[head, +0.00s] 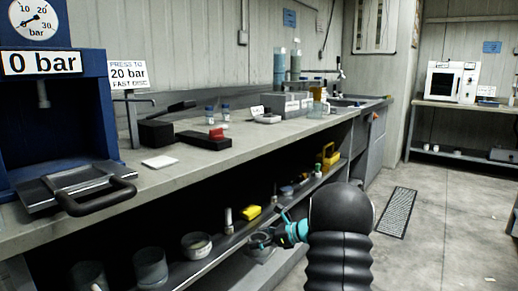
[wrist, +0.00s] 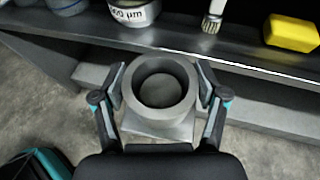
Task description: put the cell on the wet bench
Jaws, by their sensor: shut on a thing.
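The cell, a grey open-topped cylinder on a square base (wrist: 160,88), is between the two fingers of my gripper (wrist: 160,92) in the wrist view. The fingers are shut on its sides and it looks upright and empty. In the head view the cell (head: 260,252) is partly hidden by my gripper (head: 264,240), in front of the lower shelf edge. The long grey bench (head: 240,140) runs above the shelf, with a sink and tap (head: 345,102) at its far end; I take this as the wet bench.
A blue press (head: 55,120) stands at the near left of the bench. Bottles and a black box (head: 156,133) stand on the bench.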

